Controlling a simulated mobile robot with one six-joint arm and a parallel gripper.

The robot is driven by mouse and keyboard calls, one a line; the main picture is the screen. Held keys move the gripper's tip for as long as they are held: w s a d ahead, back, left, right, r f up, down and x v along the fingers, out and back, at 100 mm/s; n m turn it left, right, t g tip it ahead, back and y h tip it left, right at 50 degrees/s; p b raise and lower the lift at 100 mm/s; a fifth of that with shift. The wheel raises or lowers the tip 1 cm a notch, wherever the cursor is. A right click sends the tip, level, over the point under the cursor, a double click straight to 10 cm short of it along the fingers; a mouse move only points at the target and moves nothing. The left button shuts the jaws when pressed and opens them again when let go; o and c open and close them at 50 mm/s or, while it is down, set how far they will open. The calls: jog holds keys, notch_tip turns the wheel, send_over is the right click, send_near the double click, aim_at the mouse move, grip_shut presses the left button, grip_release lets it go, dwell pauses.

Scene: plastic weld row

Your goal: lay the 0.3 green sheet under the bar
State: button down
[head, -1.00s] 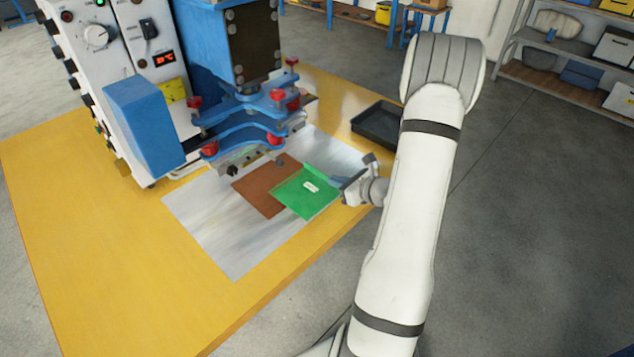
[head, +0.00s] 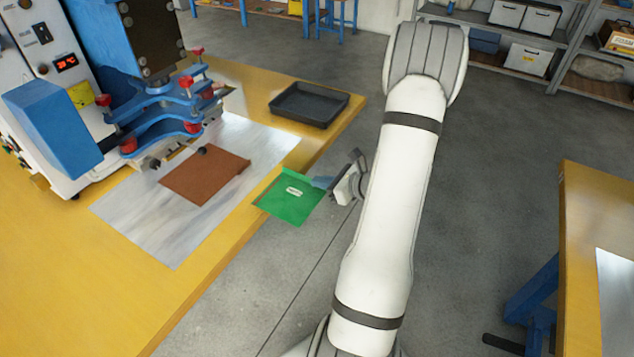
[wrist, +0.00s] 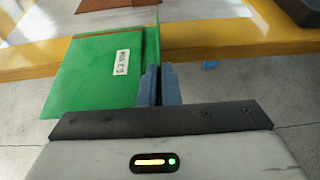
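The green sheet (head: 288,200) has a small white label and an upturned edge. My gripper (head: 332,186) is shut on that edge and holds the sheet out past the table's front edge, over the floor. In the wrist view the blue fingers (wrist: 158,84) pinch the upturned edge of the green sheet (wrist: 98,75); its label print is too small to read surely. The welding machine's metal bar (head: 180,148) sits below the blue clamp (head: 160,117), partly hidden by it. A brown sheet (head: 205,178) lies on the metal plate in front of the bar.
The metal plate (head: 150,225) lies on the yellow table (head: 60,260). A black tray (head: 310,104) stands at the table's far right corner. Another yellow table (head: 595,215) is at the right. Open grey floor (head: 470,180) lies between the tables.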

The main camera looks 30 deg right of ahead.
jog(key=s+d+p, duration=0.2)
jog(key=s+d, duration=0.3)
jog(key=s, duration=0.6)
jog(key=shift+s+d, duration=0.15)
jog(key=shift+s, duration=0.05)
dwell(0.6)
